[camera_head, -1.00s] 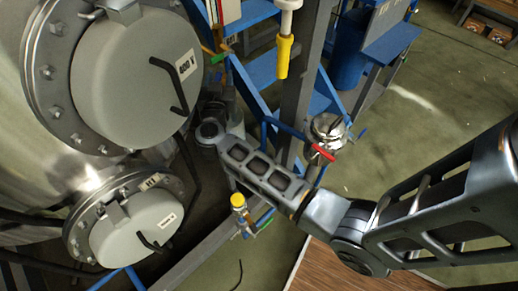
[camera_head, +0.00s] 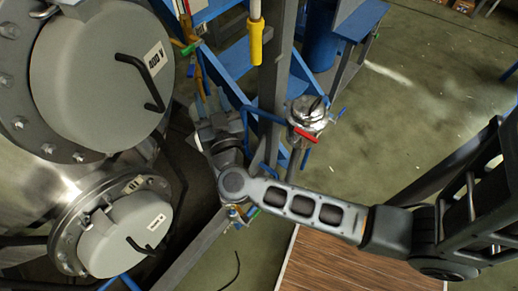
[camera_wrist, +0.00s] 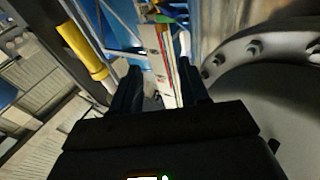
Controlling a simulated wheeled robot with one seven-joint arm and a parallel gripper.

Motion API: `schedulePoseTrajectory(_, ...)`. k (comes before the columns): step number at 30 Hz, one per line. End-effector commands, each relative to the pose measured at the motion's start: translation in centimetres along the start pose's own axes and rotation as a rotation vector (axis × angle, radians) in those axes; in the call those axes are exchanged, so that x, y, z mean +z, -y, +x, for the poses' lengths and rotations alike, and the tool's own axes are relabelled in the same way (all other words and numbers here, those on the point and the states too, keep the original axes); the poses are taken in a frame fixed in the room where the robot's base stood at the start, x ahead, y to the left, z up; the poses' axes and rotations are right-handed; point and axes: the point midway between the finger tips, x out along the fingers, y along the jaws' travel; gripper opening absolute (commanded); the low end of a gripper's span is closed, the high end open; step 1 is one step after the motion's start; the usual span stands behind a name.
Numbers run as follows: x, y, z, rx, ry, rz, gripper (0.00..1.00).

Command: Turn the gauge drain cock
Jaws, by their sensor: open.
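A sight gauge (camera_head: 184,6) with a white strip and red edging runs off the top of the head view. Just below it is a small cock with a green lever (camera_head: 190,47), which I take to be the gauge drain cock. My gripper (camera_head: 205,105) is below this cock in the head view, pointing up; its fingertips are hard to make out there. In the wrist view my gripper (camera_wrist: 160,92) has its two dark fingers apart with nothing visible between them. The gauge strip (camera_wrist: 160,55) shows beyond the gap.
A steel vessel with bolted grey covers (camera_head: 100,70) fills the left. A yellow-sleeved pipe (camera_head: 255,42) hangs right of the gauge. A silver valve with a red handle (camera_head: 306,112) stands right of my wrist. Blue framing and a grey post are close by; open floor lies right.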

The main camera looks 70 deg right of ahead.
Motion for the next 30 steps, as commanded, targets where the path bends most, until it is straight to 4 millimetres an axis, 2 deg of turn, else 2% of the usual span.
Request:
schedulePoseTrajectory(15,-3.2,-2.6,-7.8,-0.281,-0.067,0.035,0.45)
schedulePoseTrajectory(30,-5.8,-4.3,-15.1,-0.541,0.002,0.036,0.45)
